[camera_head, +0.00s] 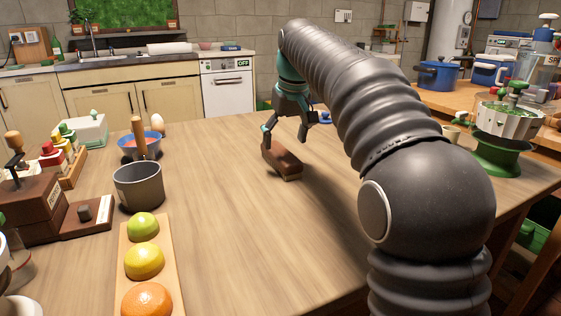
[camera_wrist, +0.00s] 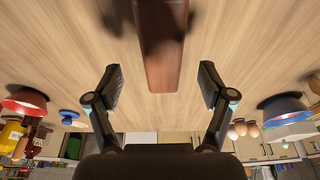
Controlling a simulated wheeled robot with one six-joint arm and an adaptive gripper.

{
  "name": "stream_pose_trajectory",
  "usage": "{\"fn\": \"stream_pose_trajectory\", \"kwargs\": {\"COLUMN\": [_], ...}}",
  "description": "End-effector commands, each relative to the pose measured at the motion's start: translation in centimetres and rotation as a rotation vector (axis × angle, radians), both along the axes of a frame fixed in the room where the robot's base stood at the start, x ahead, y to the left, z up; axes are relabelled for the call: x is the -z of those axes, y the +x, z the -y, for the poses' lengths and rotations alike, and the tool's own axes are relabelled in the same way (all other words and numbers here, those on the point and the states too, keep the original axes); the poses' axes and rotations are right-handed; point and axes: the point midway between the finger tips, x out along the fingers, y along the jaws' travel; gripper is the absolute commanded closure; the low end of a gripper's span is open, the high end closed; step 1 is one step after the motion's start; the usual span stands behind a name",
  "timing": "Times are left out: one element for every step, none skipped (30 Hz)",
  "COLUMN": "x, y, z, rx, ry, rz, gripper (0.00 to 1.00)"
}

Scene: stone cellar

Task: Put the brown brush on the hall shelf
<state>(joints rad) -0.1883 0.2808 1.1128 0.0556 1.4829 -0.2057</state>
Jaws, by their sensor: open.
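The brown brush (camera_head: 283,162) is a dark brown block lying on the wooden table, with a paler lower edge at its near end. It also shows in the wrist view (camera_wrist: 160,52), at the top middle. My gripper (camera_head: 285,136) is open above the brush's far part. In the wrist view its two fingers (camera_wrist: 161,85) are spread to either side of the brush's end, with a gap on both sides. I cannot tell whether a finger touches it. I cannot pick out a hall shelf for certain.
A grey pot (camera_head: 138,187) and a board (camera_head: 166,272) with fruit stand on the left of the wooden table (camera_head: 226,215). A blue bowl (camera_head: 135,150) is behind. A green stand (camera_head: 497,155) is at the right. The table around the brush is clear.

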Motion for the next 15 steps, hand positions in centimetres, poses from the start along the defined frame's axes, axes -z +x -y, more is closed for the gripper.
{"fn": "stream_pose_trajectory", "kwargs": {"x": [0.3, 0.5, 0.8, 1.1, 1.4, 1.9, 2.3, 2.7, 3.3, 3.7, 4.1, 4.4, 4.6, 4.7, 4.8], "y": [0.1, 0.2, 0.3, 0.4, 0.5, 0.7, 0.9, 1.1, 1.3, 1.4, 1.4, 1.6, 1.6, 1.7, 1.7], "z": [-0.1, -0.1, -0.2, -0.3, -0.4, -0.6, -0.7, -0.8, -0.9, -0.9, -0.9, -1.0, -1.0, -1.0, -1.0], "rx": [0.000, 0.000, 0.000, -0.001, -0.001, -0.001, -0.001, -0.001, -0.001, -0.001, -0.001, -0.001, -0.001, 0.000, 0.000], "ry": [0.000, 0.000, 0.000, -0.001, 0.000, 0.000, 0.000, 0.000, -0.001, -0.001, -0.002, -0.002, -0.002, -0.003, -0.003], "rz": [-0.001, -0.001, -0.001, -0.002, -0.002, -0.002, -0.002, -0.001, -0.002, -0.003, -0.004, -0.002, -0.001, -0.001, -0.001], "gripper": [0.19, 0.19, 0.19, 0.19, 0.19, 0.19, 0.19, 0.19, 0.19, 0.19, 0.19, 0.19, 0.19, 0.19, 0.19]}}
